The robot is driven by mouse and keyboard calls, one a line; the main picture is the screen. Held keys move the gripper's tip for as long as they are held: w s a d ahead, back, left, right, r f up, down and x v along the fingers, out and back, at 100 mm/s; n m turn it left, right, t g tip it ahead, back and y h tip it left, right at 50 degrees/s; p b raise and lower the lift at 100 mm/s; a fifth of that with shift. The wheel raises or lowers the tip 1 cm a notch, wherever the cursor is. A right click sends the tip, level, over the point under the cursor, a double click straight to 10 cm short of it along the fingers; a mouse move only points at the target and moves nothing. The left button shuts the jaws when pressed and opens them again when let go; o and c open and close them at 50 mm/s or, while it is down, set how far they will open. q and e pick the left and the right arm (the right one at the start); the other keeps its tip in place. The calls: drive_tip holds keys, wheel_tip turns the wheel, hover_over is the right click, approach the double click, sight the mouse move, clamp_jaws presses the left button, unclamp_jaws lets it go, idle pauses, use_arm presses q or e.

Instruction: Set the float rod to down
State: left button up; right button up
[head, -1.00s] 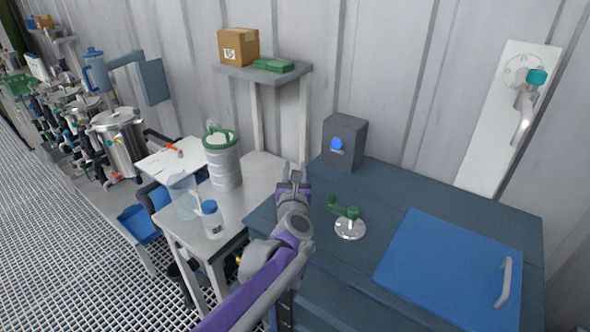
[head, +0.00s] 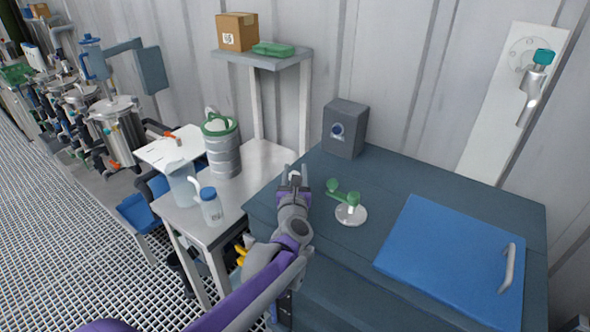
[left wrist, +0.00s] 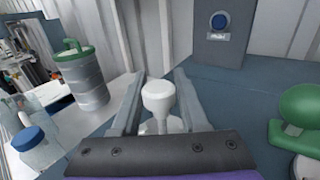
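My left gripper (head: 295,172) is at the left edge of the dark bench (head: 420,182) in the head view. In the left wrist view its two fingers (left wrist: 160,78) are apart. A white, round-topped post (left wrist: 158,97) shows between them with a gap on each side; it is small in the head view (head: 295,179), and its lower part is hidden by the gripper. I cannot tell for sure that this post is the float rod. A green-handled lever on a round white base (head: 351,214) stands to the right of the gripper, also partly in the left wrist view (left wrist: 298,113). My right gripper is not in view.
A grey box with a round blue button (head: 337,130) stands at the bench's back. A blue lid with a handle (head: 440,255) lies at right. The side table (head: 258,160) at left holds a green-rimmed canister (head: 223,152) and a blue-capped bottle (head: 211,206).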

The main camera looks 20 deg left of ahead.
use_arm(q)
drive_tip(key=o, duration=0.3)
drive_tip(key=v, duration=1)
drive_tip(key=shift+s, duration=0.4)
